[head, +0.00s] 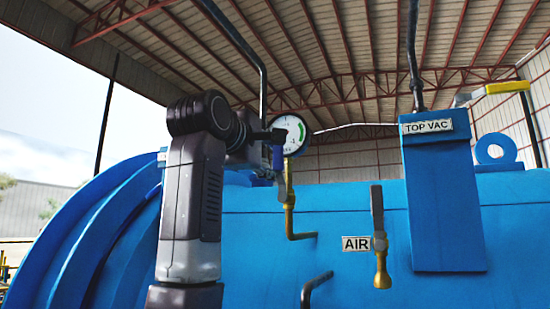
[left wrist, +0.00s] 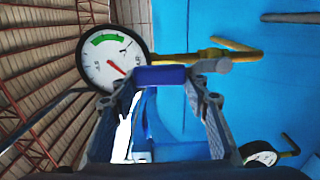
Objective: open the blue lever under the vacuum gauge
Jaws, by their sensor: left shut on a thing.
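The vacuum gauge (head: 292,134) is a round white dial with a green band, above a brass pipe on the blue vessel. It also shows at the upper left of the left wrist view (left wrist: 115,58). The blue lever (head: 278,158) sits just under the gauge. In the left wrist view the lever (left wrist: 160,76) lies across between my fingertips. My left gripper (head: 270,152) is shut on the lever, and its two fingers (left wrist: 162,84) show on either side of it. In the head view my arm and wrist partly hide the gripper. My right gripper is not in view.
The brass pipe (head: 290,205) runs down from the gauge into the blue vessel (head: 350,255). To the right are an AIR valve (head: 381,245) and a blue TOP VAC box (head: 443,200). A yellow-handled lever (head: 508,88) stands at the upper right. A second gauge (left wrist: 262,155) shows at lower right.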

